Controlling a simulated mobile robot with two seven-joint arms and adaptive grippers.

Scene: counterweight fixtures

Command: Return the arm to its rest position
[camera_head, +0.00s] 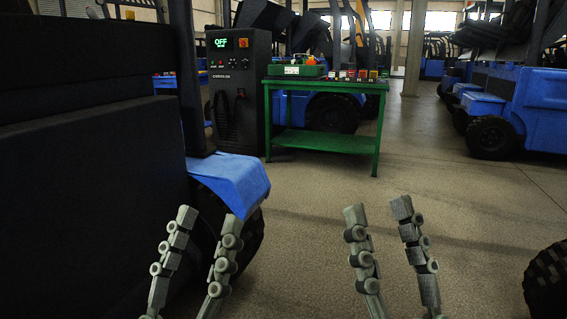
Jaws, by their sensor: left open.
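My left gripper (217,213) is at the lower left of the middle, its two grey jointed fingers pointing up and standing apart with nothing between them. My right gripper (379,209) is to its right at the bottom, also with its fingers apart and empty. The arms behind the fingers are outside the picture.
A large black body with a blue fender (228,180) and wheel is close on the left. A dark charger cabinet (240,90) and a green table (325,143) with a green box (296,70) stand ahead. Blue vehicles (538,105) stand at right. Open floor (450,190) lies between.

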